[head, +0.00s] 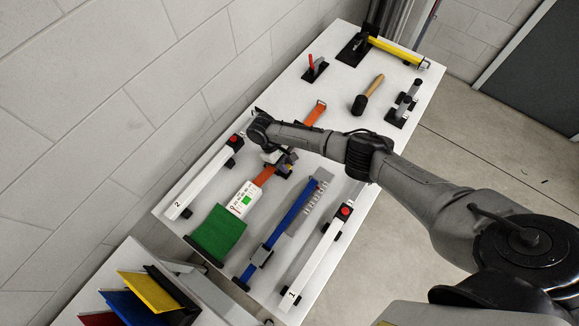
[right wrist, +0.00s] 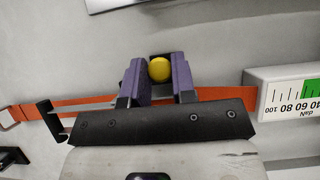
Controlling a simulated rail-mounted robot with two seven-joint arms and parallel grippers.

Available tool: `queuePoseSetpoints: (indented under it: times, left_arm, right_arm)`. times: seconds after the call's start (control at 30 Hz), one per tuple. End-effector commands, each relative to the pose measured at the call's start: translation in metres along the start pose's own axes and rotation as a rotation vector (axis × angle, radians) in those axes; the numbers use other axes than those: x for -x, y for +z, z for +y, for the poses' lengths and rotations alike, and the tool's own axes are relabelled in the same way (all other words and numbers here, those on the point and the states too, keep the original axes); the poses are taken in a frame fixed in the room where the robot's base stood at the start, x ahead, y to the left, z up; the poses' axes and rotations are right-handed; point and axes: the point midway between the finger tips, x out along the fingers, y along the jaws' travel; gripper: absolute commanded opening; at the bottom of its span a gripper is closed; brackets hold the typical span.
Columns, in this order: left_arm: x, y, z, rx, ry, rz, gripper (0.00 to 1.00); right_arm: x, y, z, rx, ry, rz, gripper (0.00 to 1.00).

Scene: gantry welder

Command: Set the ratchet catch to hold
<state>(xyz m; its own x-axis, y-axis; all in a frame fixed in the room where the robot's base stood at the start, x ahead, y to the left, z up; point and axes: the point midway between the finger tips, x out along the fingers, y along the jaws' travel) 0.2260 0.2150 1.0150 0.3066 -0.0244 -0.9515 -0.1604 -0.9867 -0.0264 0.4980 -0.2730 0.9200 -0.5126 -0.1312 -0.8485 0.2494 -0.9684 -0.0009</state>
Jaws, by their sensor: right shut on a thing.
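An orange strap (head: 316,113) runs through a ratchet on the white table. In the right wrist view the strap (right wrist: 222,94) passes behind my fingers, with a black bracket-like part (right wrist: 48,120) at left. A round yellow knob (right wrist: 159,69), apparently the catch's, sits between my right gripper's two purple fingers (right wrist: 160,76). My right gripper (head: 285,163) is shut on it at the ratchet, and arm and gripper hide most of the ratchet. A white tension gauge (head: 243,199) marked daN, with a green zone, joins the strap; its pointer is not readable. My left gripper is not in view.
White bars numbered 2 (head: 199,184) and 1 (head: 315,258) and a blue clamp (head: 288,222) lie on either side. A mallet (head: 367,95) and a yellow-handled tool (head: 398,52) lie farther back. A wall borders the left.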

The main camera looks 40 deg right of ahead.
Motion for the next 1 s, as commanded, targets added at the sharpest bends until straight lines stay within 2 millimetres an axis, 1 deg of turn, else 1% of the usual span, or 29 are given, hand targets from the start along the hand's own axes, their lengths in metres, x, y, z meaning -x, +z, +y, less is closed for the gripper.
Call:
queuePoseSetpoints:
  times: [0.03, 0.3, 0.87, 0.9, 1.0]
  left_arm:
    - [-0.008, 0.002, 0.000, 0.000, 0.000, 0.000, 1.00]
    - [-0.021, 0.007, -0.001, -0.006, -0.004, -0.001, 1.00]
    - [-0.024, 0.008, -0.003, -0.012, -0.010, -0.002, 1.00]
    - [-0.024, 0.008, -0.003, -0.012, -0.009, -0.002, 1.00]
    - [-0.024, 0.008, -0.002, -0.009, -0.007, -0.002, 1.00]
  right_arm:
    - [-0.001, -0.005, -0.001, -0.001, -0.002, -0.025, 0.01]
    - [0.003, -0.010, -0.001, -0.001, 0.000, -0.125, 0.01]
    - [0.004, -0.011, 0.000, 0.000, 0.001, -0.155, 0.01]
    - [0.004, -0.011, 0.000, 0.000, 0.001, -0.155, 0.26]
    - [0.004, -0.010, 0.000, 0.000, 0.001, -0.156, 0.35]
